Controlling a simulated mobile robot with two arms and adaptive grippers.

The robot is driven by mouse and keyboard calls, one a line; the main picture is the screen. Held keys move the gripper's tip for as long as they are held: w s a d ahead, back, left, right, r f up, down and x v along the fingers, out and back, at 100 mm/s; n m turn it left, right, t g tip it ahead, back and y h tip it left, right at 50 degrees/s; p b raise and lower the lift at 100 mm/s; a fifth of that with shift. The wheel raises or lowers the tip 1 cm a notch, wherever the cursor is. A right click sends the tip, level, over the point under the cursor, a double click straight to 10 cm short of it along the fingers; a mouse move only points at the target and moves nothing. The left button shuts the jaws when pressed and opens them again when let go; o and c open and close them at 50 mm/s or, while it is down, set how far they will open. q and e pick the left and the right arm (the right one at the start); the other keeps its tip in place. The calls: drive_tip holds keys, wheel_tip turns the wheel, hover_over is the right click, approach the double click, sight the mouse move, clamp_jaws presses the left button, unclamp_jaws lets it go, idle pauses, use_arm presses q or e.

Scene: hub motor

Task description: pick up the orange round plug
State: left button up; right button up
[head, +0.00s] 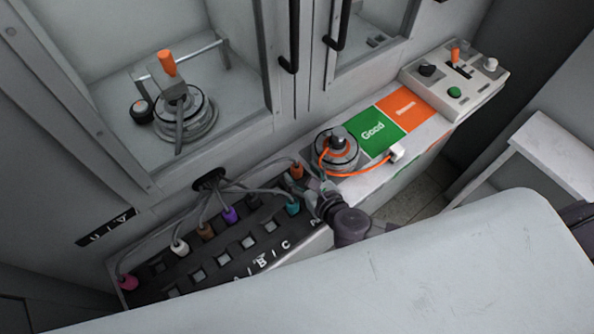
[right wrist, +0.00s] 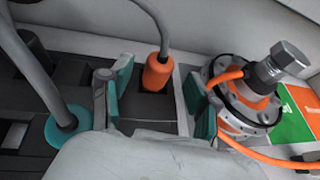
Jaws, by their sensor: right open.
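The orange round plug (head: 296,171) sits at the upper right end of the black socket panel, with a grey cable. In the right wrist view the orange plug (right wrist: 158,74) stands upright between the lines of my two fingers, a little beyond the tips. My right gripper (head: 311,190) is close beside the plug in the head view. In the right wrist view my right gripper (right wrist: 155,100) is open, with teal pads and nothing held. I cannot tell the exact gap between the fingers and the plug. My left gripper is not in view.
A teal plug (head: 293,208) stands left of my right gripper. Purple (head: 229,215), brown, white and pink plugs sit along the black panel (head: 215,262). A hub motor (head: 337,150) with an orange cable is close on the right, before the green "Good" patch (head: 373,130).

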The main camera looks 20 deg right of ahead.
sight(300, 172)
drive_tip(key=x, duration=0.3)
drive_tip(key=shift+w+a, duration=0.1)
drive_tip(key=shift+a, duration=0.05)
drive_tip(key=c, duration=1.2)
clamp_jaws()
drive_tip(key=shift+r, duration=0.15)
